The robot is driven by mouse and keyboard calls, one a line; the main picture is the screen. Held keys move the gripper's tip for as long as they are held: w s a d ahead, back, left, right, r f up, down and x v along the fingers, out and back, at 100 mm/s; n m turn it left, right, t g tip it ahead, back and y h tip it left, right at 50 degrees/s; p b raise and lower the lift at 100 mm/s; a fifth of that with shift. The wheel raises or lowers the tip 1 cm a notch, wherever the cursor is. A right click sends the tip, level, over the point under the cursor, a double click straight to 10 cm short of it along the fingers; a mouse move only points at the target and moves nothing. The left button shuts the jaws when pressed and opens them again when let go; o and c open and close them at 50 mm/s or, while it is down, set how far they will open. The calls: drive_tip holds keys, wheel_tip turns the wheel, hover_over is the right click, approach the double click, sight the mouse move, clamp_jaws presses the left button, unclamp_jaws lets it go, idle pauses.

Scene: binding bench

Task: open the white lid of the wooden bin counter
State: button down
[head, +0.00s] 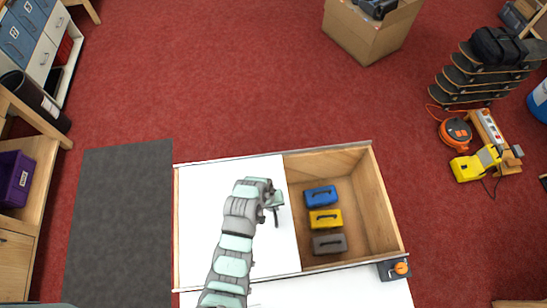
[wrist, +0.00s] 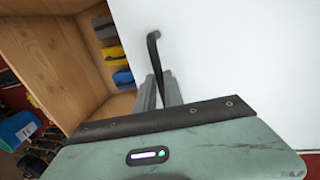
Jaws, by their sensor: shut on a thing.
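The white lid (head: 205,245) covers the left part of the wooden bin counter (head: 385,215), and its right part is uncovered. The lid also fills the right of the wrist view (wrist: 235,55). A dark bar handle (wrist: 153,50) stands on the lid near its edge. My gripper (head: 275,203) is over the lid's right side, shut on the handle. In the wrist view my gripper's fingers (wrist: 160,92) close around the handle's near end. Inside the open part lie a blue case (head: 320,196), a yellow case (head: 325,219) and a grey case (head: 329,243).
A small device with an orange knob (head: 400,268) sits at the counter's front right corner. A dark mat (head: 120,220) lies left of the counter. A cardboard box (head: 365,35) and stacked skateboards (head: 470,75) stand beyond on the red carpet (head: 230,70).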

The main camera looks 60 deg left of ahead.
drive_tip(key=c, duration=1.5)
unclamp_jaws()
drive_tip(key=shift+s+f, duration=0.1)
drive_tip(key=shift+o, duration=0.2)
wheel_tip(320, 180, up, 11)
drive_tip(key=s+b, duration=0.1)
drive_tip(key=s, duration=0.1)
drive_tip(key=shift+a+f, duration=0.15)
drive_tip(key=shift+a, duration=0.2)
drive_tip(key=shift+w, duration=0.1)
